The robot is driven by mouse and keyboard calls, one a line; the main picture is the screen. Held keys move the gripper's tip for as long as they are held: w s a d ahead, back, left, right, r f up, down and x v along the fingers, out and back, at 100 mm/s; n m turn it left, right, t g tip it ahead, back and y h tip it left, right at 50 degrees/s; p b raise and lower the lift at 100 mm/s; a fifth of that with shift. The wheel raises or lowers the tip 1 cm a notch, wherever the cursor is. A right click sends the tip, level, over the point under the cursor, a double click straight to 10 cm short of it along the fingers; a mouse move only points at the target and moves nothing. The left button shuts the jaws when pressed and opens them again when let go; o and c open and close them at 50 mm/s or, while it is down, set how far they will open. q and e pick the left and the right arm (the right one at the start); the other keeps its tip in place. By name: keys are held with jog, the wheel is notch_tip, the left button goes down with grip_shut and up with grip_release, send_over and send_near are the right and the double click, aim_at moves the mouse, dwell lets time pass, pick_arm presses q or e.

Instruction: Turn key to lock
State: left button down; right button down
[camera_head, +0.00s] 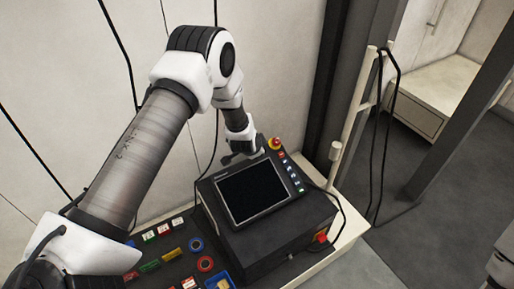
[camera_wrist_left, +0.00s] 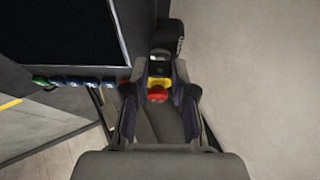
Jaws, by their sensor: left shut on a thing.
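My left gripper (camera_head: 244,156) is at the far edge of the black control box (camera_head: 285,232), just behind its tilted screen (camera_head: 252,190). In the left wrist view the fingers of my left gripper (camera_wrist_left: 160,70) are closed in on a small key (camera_wrist_left: 160,59), largely hidden between the tips. The key's angle cannot be made out. A red emergency button on a yellow base (camera_head: 275,143) is at the screen's top right corner. In the left wrist view the red button (camera_wrist_left: 157,94) shows between the fingers. My right gripper is out of view.
Coloured buttons (camera_head: 292,177) line the screen's right side. A console with more buttons (camera_head: 150,267) lies at the lower left. A pale wall (camera_head: 60,90) stands close behind the box. A post with hanging black cable (camera_head: 378,130) is to the right.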

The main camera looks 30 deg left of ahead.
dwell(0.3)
pick_arm(q)
jog(key=c, duration=1)
grip_release()
jog(key=shift+o, duration=0.2)
jog(key=v, duration=1.2)
